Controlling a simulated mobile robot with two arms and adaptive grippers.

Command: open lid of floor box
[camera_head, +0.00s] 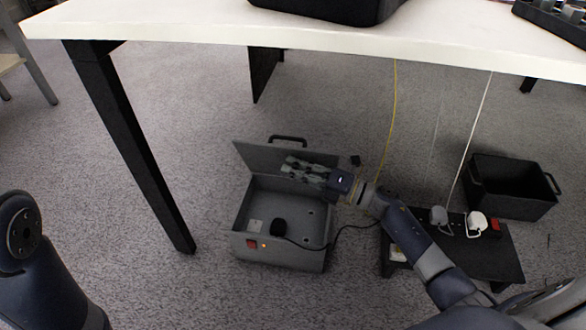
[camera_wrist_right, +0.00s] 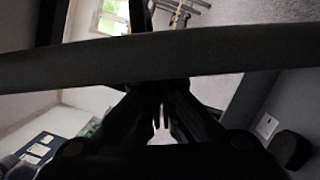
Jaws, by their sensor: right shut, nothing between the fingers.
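The grey floor box (camera_head: 290,256) stands on the carpet under the table. Its lid (camera_head: 260,157) is raised, hinged up along the back side, with a black handle (camera_head: 288,138) at its top edge. The inside of the box shows. My right gripper (camera_head: 290,169) is shut and empty, in front of the lid's inner face; whether it touches the lid I cannot tell. In the right wrist view its closed fingers (camera_wrist_right: 162,110) point at a dark band, probably the lid's edge (camera_wrist_right: 230,55). My left gripper is not in view; only part of my left arm shows.
A black plug (camera_head: 278,228) sits in the box, with a cable running right to a low black stand (camera_head: 490,262) with plugs. A black crate (camera_head: 510,190) stands behind it. The table's leg (camera_head: 135,150) is left of the box. Yellow and white cables hang from the tabletop (camera_head: 200,25).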

